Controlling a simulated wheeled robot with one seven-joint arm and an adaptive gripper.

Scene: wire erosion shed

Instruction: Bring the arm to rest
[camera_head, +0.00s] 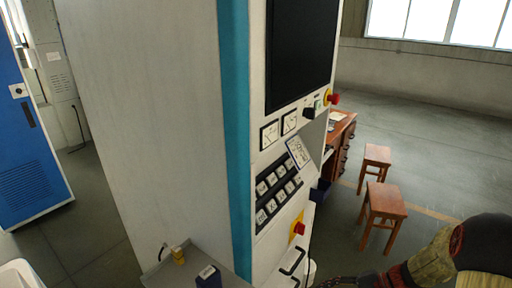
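Part of my arm (440,260) shows in the lower right corner of the head view. It has a dark rounded joint and worn tan and dark red sections, and it runs out of the frame at the bottom and right. It appears in front of the grey floor, to the right of the machine cabinet. My gripper cannot be made out in this view. Whether it holds anything is hidden.
A tall machine cabinet (155,120) with a teal stripe, dark screen (300,50) and buttons fills the middle. Two wooden stools (384,203) and a wooden desk (341,130) stand right of it. A blue cabinet (28,130) is at left. Open floor (440,150) lies at right.

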